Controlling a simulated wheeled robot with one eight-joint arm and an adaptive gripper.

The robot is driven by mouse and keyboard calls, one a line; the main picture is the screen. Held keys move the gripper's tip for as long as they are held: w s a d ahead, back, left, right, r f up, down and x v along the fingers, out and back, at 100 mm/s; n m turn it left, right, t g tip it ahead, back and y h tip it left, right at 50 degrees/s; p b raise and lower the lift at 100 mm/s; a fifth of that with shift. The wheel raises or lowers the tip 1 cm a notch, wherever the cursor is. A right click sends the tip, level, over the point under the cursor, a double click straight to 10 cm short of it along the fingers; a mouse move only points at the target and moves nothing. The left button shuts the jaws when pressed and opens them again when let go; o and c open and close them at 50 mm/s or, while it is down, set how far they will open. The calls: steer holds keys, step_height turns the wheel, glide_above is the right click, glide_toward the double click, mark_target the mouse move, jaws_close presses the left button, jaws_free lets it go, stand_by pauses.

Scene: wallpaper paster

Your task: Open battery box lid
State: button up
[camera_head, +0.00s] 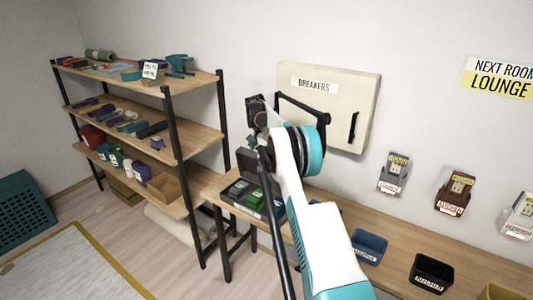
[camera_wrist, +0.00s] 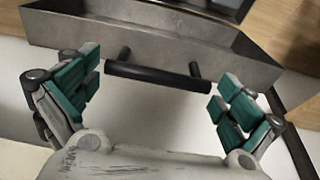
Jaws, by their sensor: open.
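A dark box (camera_head: 232,197) with a green item in it sits on the wooden table in the head view. A dark grey panel (camera_head: 246,162) stands up at its back, below my wrist; I cannot tell surely whether it is the lid. In the wrist view a grey metal-walled part (camera_wrist: 150,45) has a black bar handle (camera_wrist: 160,77). My gripper (camera_wrist: 158,95) is open, its teal-padded fingers on either side of the handle. I see no finger closed on it. My arm hides part of the box and the gripper in the head view.
A beige BREAKERS panel (camera_head: 345,85) hangs on the wall behind my arm. A blue bin (camera_head: 369,247) and a black bin (camera_head: 431,273) stand on the table (camera_head: 395,238) to the right. A loaded shelf rack (camera_head: 172,125) stands at the left.

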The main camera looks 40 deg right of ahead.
steer(key=v, duration=1)
steer(key=shift+r, duration=0.3)
